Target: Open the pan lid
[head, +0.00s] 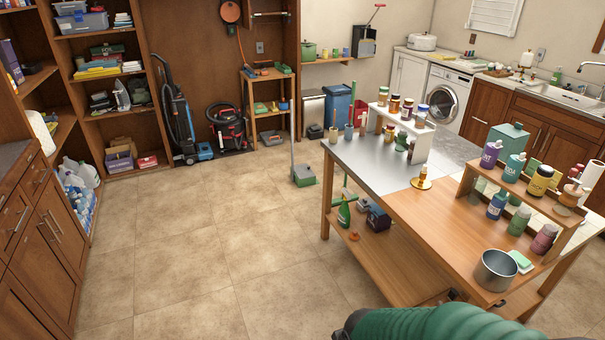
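A silver metal pot (496,271) stands at the near right corner of the wooden table; its top looks open and I see no lid on it. A white lidded pot (422,41) sits far back on the counter, with its lid on. A small green pot (309,50) stands on a back wall shelf; its lid is too small to make out. A green ribbed part with dark ends crosses the bottom edge, in front of the table. Neither of my grippers can be made out in the head view.
The table (440,212) carries a wooden rack (470,190) of bottles, a white rack of jars (419,142) and a gold dispenser (421,180). The tiled floor (200,240) at left and centre is clear.

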